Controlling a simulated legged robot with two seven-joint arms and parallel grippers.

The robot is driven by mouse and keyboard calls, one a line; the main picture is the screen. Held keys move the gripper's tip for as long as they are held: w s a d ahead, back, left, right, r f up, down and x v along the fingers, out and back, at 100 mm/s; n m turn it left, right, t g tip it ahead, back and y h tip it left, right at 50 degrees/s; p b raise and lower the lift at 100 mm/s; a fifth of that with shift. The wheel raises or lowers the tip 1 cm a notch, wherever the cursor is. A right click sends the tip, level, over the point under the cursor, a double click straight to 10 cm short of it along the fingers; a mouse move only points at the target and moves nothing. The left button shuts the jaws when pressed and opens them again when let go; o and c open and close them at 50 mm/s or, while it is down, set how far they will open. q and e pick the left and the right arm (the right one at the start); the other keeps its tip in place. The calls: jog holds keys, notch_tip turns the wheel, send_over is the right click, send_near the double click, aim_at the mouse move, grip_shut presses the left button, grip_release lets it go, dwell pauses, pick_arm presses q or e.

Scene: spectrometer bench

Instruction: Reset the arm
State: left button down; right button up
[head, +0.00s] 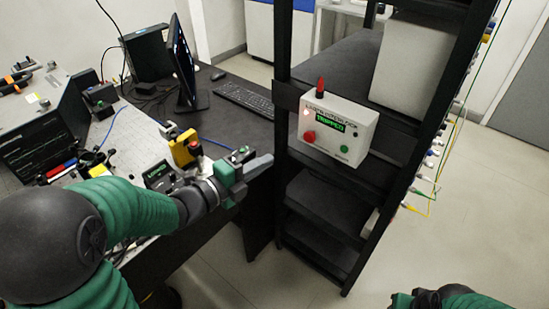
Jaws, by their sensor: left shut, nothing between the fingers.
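A white control box (338,129) is fixed to the black rack's front. Its green lit display appears to read "TRIPPED". It has a red button (309,137) at left, a green button (344,149) at lower right, and a red lamp (320,87) on top. My left arm comes in from the left, and my left gripper (258,166) is shut and empty. It is over the bench's right edge, left of and a little below the box in the picture, apart from it. Part of my right arm (455,298) shows at the bottom right; its gripper fingers cannot be made out.
The black rack (285,60) stands right of the bench, with cables along its right side. A monitor (184,65), a keyboard (250,101) and a mouse (218,75) are on the dark bench. Optical parts, including a yellow mount (184,151), crowd the perforated plate. Floor at right is clear.

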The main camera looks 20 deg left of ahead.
pick_arm(q)
jog(key=s+a+f+n+g+y+p, duration=0.15)
jog(key=a+f+n+g+y, duration=0.25)
jog(key=f+n+y, duration=0.6)
jog(key=s+d+f+n+g+h, duration=0.1)
jog(key=s+d+f+n+g, duration=0.1)
jog(key=s+n, duration=0.4)
jog(key=s+d+f+n+g+h+p, duration=0.1)
jog(key=s+f+n+g, duration=0.3)
jog(key=s, duration=0.5)
jog(key=n+g, duration=0.2)
jog(key=n, duration=0.1)
jog(key=shift+s+d+f+n, duration=0.15)
jog(key=shift+d+f+n, duration=0.15)
jog(key=shift+d, duration=0.1)
pick_arm(e)
jog(key=r, duration=0.2)
jog(key=shift+w+a+r, duration=0.25)
jog(key=shift+a+r, duration=0.05)
